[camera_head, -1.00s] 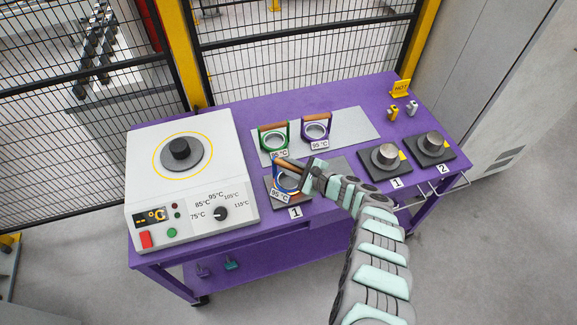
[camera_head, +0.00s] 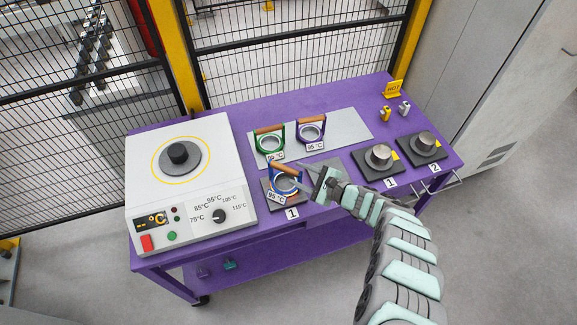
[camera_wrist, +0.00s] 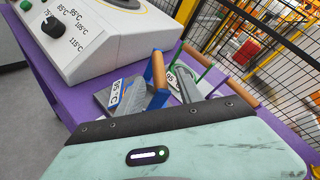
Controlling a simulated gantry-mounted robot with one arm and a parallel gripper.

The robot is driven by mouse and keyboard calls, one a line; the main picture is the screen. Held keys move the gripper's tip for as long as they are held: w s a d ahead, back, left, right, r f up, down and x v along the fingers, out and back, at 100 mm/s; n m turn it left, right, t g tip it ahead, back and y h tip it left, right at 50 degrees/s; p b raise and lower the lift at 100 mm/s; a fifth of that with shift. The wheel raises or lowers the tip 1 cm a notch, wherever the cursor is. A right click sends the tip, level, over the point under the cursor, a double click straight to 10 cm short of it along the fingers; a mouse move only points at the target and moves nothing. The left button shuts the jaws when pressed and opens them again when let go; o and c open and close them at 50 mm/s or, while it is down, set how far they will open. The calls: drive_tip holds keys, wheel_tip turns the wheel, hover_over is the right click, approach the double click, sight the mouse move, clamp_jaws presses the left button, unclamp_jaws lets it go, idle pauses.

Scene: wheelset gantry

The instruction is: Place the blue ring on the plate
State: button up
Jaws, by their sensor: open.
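The blue ring (camera_head: 285,183) has a blue bracket and a brown wooden handle. It lies on the dark plate (camera_head: 304,199) marked 1, with a 95 °C tag at its front.
A green ring (camera_head: 269,143) and a purple ring (camera_head: 311,132) stand on a light grey sheet (camera_head: 350,124) behind. A heater (camera_head: 180,158) stands at the left. Two dark blocks with metal cylinders (camera_head: 378,156) (camera_head: 424,144) stand at the right.

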drive_tip(key=v, duration=0.5)
idle(1.5)
